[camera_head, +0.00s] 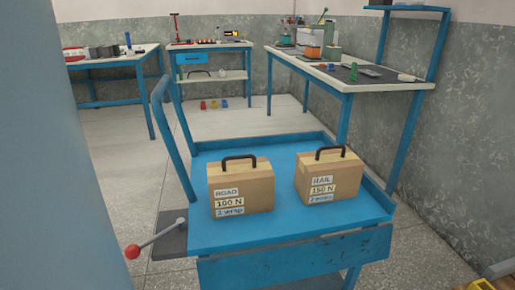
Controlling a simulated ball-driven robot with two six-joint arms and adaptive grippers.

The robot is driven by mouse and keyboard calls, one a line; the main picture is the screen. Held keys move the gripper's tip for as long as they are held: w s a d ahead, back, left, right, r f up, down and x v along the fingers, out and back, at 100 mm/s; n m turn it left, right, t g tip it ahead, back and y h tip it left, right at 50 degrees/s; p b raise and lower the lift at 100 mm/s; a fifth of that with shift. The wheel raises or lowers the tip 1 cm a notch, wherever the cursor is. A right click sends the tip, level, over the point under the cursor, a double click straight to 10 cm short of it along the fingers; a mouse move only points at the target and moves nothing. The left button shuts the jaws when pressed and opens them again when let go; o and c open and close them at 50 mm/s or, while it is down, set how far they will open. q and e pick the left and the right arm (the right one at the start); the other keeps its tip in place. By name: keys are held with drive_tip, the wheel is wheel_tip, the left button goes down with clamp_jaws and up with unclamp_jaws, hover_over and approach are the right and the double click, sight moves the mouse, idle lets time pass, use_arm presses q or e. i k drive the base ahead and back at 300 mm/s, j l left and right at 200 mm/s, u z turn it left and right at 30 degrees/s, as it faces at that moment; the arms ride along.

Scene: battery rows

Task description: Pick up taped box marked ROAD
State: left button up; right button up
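The taped box marked ROAD (242,187) stands upright on the left part of a blue cart's top (280,220). It is brown cardboard with a black handle on top and white labels reading ROAD, 100 N and 2 wrap. A similar brown box marked RAIL (328,174) stands to its right, with a gap between them. Its labels read RAIL, 150 N and what looks like 7 wrap. Neither of my grippers shows in the head view.
The cart has a raised rim and a blue push handle (158,100) at its left. A lever with a red knob (132,251) sticks out at the lower left. Workbenches (350,78) with tools stand behind. A large blue-grey surface fills the left edge. Grey floor lies between cart and benches.

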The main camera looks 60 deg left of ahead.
sight(240, 185)
drive_tip(key=u, duration=1.65)
